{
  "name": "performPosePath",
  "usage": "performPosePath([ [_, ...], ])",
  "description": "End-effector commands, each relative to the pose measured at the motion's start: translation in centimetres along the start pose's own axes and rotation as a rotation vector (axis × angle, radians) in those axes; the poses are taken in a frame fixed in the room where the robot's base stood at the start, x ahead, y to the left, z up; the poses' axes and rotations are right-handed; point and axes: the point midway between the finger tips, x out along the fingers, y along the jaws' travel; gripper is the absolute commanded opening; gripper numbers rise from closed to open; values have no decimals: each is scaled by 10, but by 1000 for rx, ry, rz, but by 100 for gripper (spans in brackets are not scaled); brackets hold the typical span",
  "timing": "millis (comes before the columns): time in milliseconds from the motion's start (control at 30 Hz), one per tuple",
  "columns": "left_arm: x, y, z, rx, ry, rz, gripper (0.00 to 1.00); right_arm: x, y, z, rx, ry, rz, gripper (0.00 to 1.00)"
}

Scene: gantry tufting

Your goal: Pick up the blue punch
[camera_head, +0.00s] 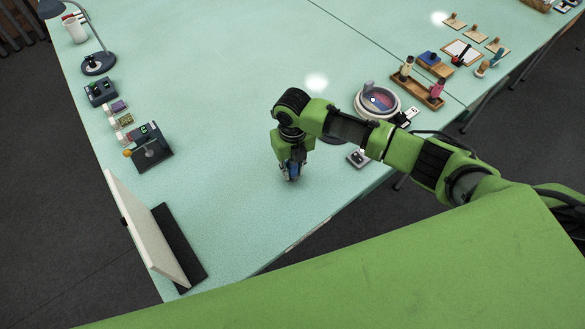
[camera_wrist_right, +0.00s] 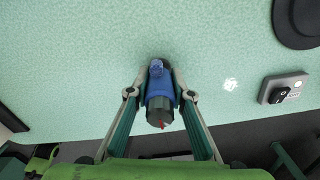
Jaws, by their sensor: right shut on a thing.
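The blue punch (camera_wrist_right: 158,88) is between the two fingers of my right gripper (camera_wrist_right: 160,98) in the right wrist view. It has a blue body and a dark grey end with a small red tip. The fingers press on it from both sides. In the head view my right gripper (camera_head: 291,172) points down over the pale green table, with a bit of the punch's blue showing at its fingers. I cannot tell whether the punch touches the table. My left gripper is not in view.
A small grey switch box (camera_wrist_right: 284,88) and a dark round base (camera_wrist_right: 298,22) are right of the gripper. A round dish (camera_head: 377,101) and a wooden tray (camera_head: 417,90) stand farther right. A white panel (camera_head: 145,230) stands at the left front. The middle of the table (camera_head: 215,120) is clear.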

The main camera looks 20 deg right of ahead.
Motion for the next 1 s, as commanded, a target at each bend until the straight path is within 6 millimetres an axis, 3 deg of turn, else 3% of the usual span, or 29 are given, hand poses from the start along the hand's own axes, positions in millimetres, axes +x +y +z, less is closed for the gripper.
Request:
performPosePath([
  [167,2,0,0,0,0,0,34,-8,0,1,0,-3,2,0],
  [367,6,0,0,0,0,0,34,-34,0,1,-1,-5,2,0],
  [700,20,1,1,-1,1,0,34,-92,0,-52,-4,-5,0,0],
  [1000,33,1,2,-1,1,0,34,-115,0,-110,-3,-2,0,0],
])
